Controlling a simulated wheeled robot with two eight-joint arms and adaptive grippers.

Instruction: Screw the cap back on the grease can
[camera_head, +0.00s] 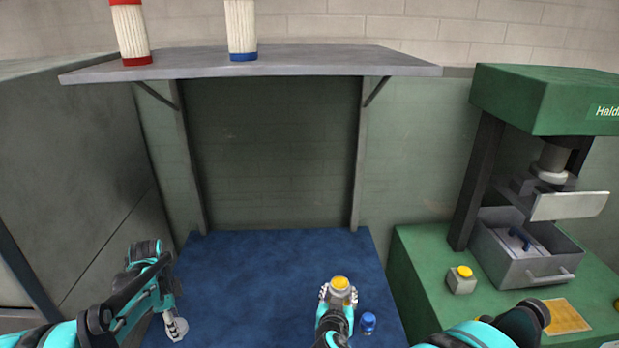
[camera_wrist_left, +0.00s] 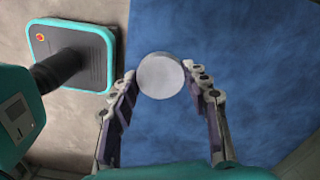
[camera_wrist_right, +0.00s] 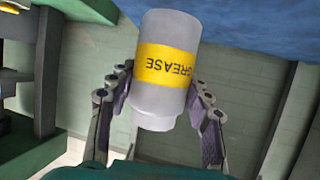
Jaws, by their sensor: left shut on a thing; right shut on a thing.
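The grease can (camera_head: 340,295) is grey with a yellow label band, and its top shows yellow in the head view. My right gripper (camera_head: 337,297) is shut around it and holds it upright. The right wrist view shows the can (camera_wrist_right: 165,97) between both fingers, upside down in the picture with the word GREASE on its band. My left gripper (camera_head: 173,322) is shut on a round light grey cap (camera_wrist_left: 160,76), which lies between the fingertips in the left wrist view. Cap and can are well apart, cap at the left and can at the right of the blue mat.
A small blue container (camera_head: 368,322) stands on the blue mat (camera_head: 270,270), just right of the can. A green press (camera_head: 540,100) with a grey drawer stands at the right. The middle of the mat is clear.

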